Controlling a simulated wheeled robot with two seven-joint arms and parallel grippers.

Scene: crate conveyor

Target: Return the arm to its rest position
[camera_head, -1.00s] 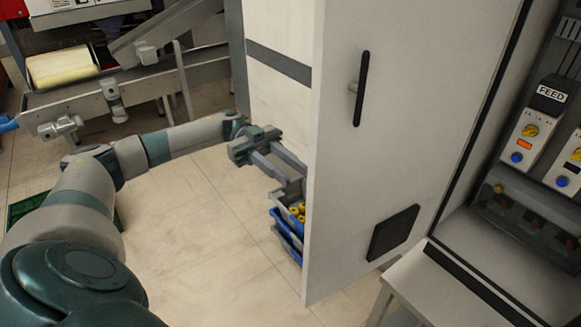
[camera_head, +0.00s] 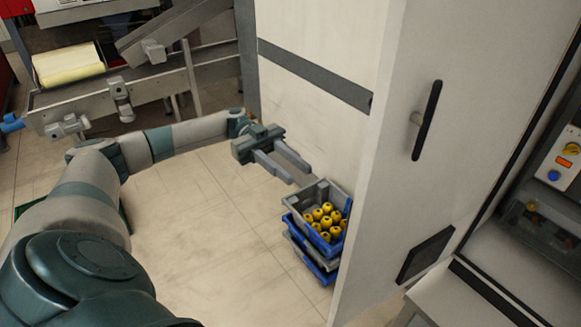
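My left arm comes in from the left side of the head view and reaches toward the middle. Its gripper (camera_head: 297,171) is open, with two grey fingers apart and nothing between them. The fingertips point toward a stack of crates but are apart from it, up and to its left in the picture. My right arm and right gripper are not in view.
A stack of grey and blue crates (camera_head: 294,224) stands on the floor, the top one holding several yellow round parts (camera_head: 322,214). A white cabinet door (camera_head: 395,190) with a black handle (camera_head: 427,120) partly blocks the right. A conveyor (camera_head: 130,90) stands at upper left. The middle floor (camera_head: 215,230) is clear.

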